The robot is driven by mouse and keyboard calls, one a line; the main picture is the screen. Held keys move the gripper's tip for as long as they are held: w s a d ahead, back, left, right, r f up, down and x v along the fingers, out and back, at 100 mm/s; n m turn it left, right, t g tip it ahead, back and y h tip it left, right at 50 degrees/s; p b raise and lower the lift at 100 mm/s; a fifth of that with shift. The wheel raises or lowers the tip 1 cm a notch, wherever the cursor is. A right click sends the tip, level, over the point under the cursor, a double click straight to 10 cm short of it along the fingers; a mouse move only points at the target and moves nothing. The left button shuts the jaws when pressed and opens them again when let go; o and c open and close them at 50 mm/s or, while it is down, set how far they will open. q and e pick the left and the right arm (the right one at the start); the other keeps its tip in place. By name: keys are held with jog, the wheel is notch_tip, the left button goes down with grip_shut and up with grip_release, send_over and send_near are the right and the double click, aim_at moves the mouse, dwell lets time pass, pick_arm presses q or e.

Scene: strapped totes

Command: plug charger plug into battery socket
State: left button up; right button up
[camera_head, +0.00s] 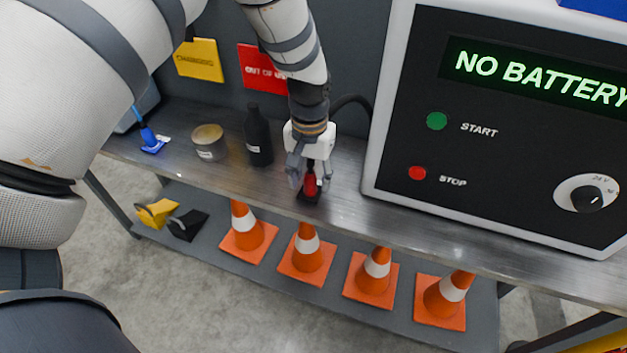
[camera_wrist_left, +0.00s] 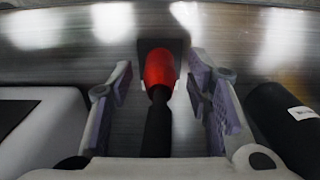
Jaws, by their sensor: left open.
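The charger plug (camera_head: 311,185) is red with a black body or cable end. It stands in or on a small dark block (camera_head: 306,198) near the front edge of the metal bench. In the left wrist view the red plug (camera_wrist_left: 159,68) lies between the two fingers, with visible gaps on both sides. My left gripper (camera_head: 310,180) is open around the plug and points down at the bench. The charger (camera_head: 412,110) is a large black-faced box at the right, reading "NO BATTERY". No battery socket is in view. My right gripper is not in view.
A black bottle (camera_head: 258,138) and a tin (camera_head: 209,142) stand left of the gripper. A blue item (camera_head: 151,142) lies farther left on the bench (camera_head: 270,190). Several orange cones (camera_head: 306,250) stand on the lower shelf. The bench is clear between gripper and charger.

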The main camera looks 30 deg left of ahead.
aim_at(310, 166)
pick_arm(q)
jog(key=shift+f, duration=0.7)
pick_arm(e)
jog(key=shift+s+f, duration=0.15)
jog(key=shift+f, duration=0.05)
pick_arm(q)
jog(key=shift+r, duration=0.1)
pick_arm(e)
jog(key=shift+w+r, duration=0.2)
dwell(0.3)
pick_arm(q)
grip_shut()
jog(key=shift+r, duration=0.1)
jog(key=shift+r+p, duration=1.1)
jog(key=shift+r, duration=1.75)
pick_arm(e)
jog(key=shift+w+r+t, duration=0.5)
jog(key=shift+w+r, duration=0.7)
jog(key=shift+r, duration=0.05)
